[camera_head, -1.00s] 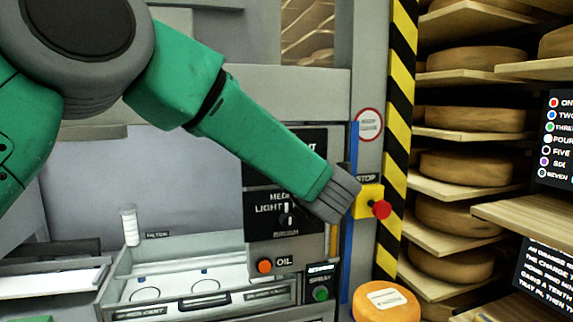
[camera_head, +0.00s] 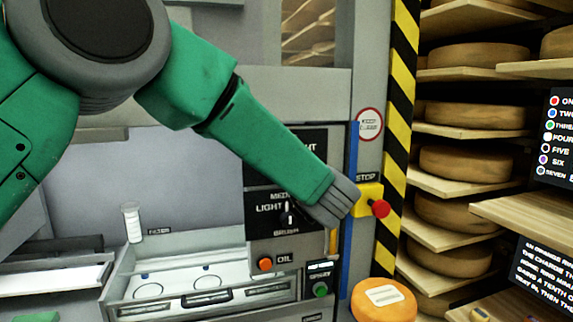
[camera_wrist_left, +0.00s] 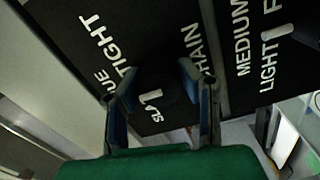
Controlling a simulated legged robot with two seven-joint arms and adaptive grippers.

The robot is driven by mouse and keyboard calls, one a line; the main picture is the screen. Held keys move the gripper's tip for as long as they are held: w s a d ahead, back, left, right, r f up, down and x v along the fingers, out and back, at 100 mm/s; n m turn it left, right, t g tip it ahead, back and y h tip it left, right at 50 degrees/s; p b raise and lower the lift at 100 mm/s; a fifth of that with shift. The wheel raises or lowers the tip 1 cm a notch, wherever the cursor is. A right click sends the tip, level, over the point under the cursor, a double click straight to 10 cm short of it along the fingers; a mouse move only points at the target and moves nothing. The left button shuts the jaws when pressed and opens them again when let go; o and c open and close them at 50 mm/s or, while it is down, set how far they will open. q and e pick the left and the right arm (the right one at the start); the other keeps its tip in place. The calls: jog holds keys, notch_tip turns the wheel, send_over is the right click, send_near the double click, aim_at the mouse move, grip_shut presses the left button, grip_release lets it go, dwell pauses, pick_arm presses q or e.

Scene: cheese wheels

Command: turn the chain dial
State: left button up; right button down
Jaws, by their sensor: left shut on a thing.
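The chain dial (camera_wrist_left: 162,92) is a dark round knob with a white mark on a black panel lettered CHAIN and TIGHT in the left wrist view. My left gripper (camera_wrist_left: 158,84) has its two blue-grey fingers on either side of the dial, shut on it. In the head view my left gripper (camera_head: 336,203) is at the machine's panel, and its grey wrist end and green forearm hide the chain dial and the fingertips. My right gripper is in neither view.
The brush dial (camera_head: 290,215) sits just below left of my wrist. A red stop button (camera_head: 380,208) on a yellow box is close at right. Below are an orange OIL button (camera_head: 264,264), a green spray button (camera_head: 320,290) and an orange cheese wheel (camera_head: 386,300). Cheese shelves stand at right.

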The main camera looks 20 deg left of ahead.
pick_arm(q)
jog(key=shift+d+f, duration=0.3)
jog(key=shift+f, duration=0.2)
jog(key=o, duration=1.1)
jog(key=shift+o, duration=0.2)
jog(key=shift+d+r, duration=0.25)
jog(key=v, duration=1.2)
jog(key=shift+d, duration=0.2)
jog(key=shift+w+a, duration=0.1)
